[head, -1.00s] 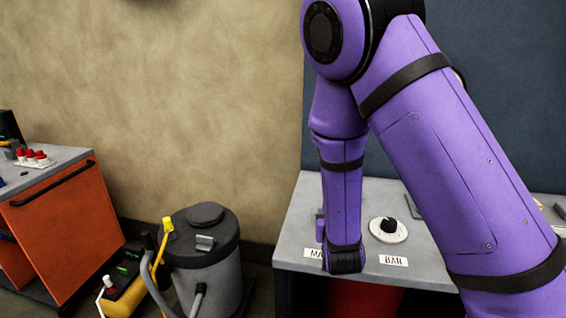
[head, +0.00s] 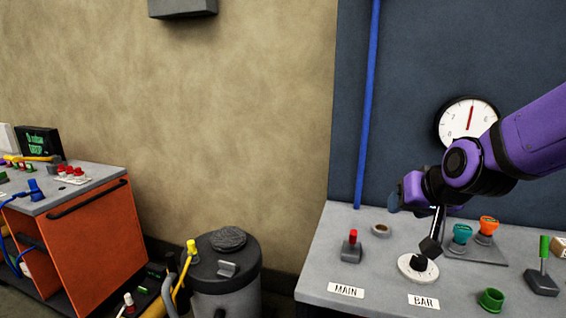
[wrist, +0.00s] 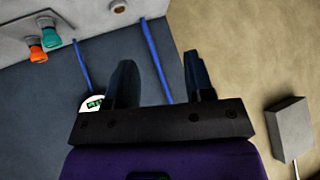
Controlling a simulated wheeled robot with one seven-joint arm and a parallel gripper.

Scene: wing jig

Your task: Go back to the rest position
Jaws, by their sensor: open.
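My gripper (head: 398,199) is raised above the grey bench, in front of the dark blue wall panel, and points left in the head view. Its dark fingers are small and partly hidden there. In the wrist view my gripper (wrist: 160,78) shows two dark fingers well apart with nothing between them. The purple arm comes in from the right and partly covers the white gauge (head: 462,112), whose needle is red. Below are the red-topped MAIN lever (head: 352,246) and the black knob on a white disc (head: 410,273) by the BAR label. My gripper touches neither.
The grey bench (head: 325,265) also carries teal (head: 461,234) and orange (head: 487,226) knobs, a green ring (head: 491,300) and a green-handled lever (head: 543,262). A blue pipe (head: 367,100) runs up the wall. A grey drum (head: 226,285) and an orange cabinet (head: 105,240) stand left.

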